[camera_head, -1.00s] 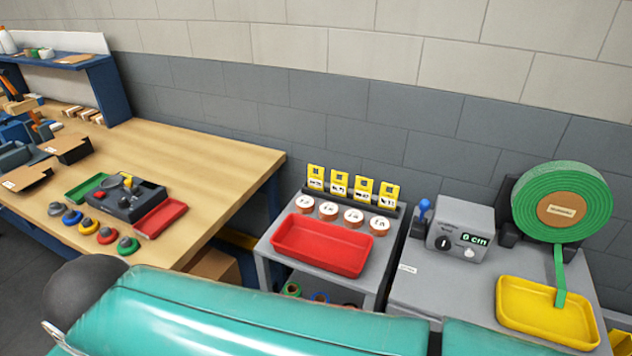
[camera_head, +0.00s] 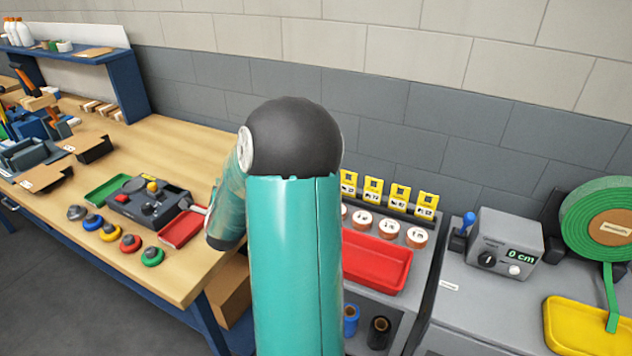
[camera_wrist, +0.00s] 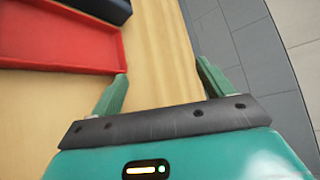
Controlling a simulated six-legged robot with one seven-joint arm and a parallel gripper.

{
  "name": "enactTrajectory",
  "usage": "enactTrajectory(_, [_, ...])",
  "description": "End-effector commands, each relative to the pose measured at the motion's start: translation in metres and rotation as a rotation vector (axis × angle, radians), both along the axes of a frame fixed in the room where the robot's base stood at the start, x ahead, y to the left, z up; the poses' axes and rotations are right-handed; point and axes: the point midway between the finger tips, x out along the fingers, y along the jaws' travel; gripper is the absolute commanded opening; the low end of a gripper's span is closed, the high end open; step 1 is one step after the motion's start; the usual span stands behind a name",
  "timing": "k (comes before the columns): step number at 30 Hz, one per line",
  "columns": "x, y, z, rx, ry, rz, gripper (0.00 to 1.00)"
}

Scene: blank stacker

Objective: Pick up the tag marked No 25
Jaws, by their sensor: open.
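Several yellow tags (camera_head: 400,197) stand in a row in a dark rack behind the red tray, at the right of the head view. Their printed numbers are too small to read, so I cannot tell which is No 25. My gripper (camera_wrist: 160,82) is open and empty in the wrist view, its fingers wide apart above the wooden bench top. It is left of the tags, over the bench's edge. My raised arm hides the left part of the rack's stand in the head view.
Several round white-faced rolls (camera_head: 388,228) stand between the tags and the red tray (camera_head: 376,264). The wooden bench (camera_head: 190,272) holds a control box (camera_head: 150,203) and a smaller red tray (camera_wrist: 60,35). A grey machine (camera_head: 505,243) and green reel (camera_head: 590,205) are at right.

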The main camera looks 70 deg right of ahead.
Motion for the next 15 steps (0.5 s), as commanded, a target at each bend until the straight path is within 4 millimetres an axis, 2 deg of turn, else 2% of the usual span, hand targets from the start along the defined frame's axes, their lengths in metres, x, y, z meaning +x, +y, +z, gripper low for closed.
enactTrajectory(1, [-0.023, -0.029, -0.014, 0.052, -0.105, -0.108, 0.80])
enactTrajectory(3, [-0.054, -0.064, -0.025, 0.105, -0.276, -0.256, 0.80])
enactTrajectory(5, [-0.084, -0.091, -0.034, 0.139, -0.428, -0.377, 0.80])
enactTrajectory(6, [-0.105, -0.107, -0.040, 0.155, -0.528, -0.456, 0.80])
enactTrajectory(10, [-0.177, -0.146, -0.056, 0.170, -0.840, -0.683, 0.80])
enactTrajectory(12, [-0.211, -0.159, -0.063, 0.160, -0.984, -0.779, 0.80])
enactTrajectory(15, [-0.247, -0.169, -0.069, 0.136, -1.132, -0.869, 0.80])
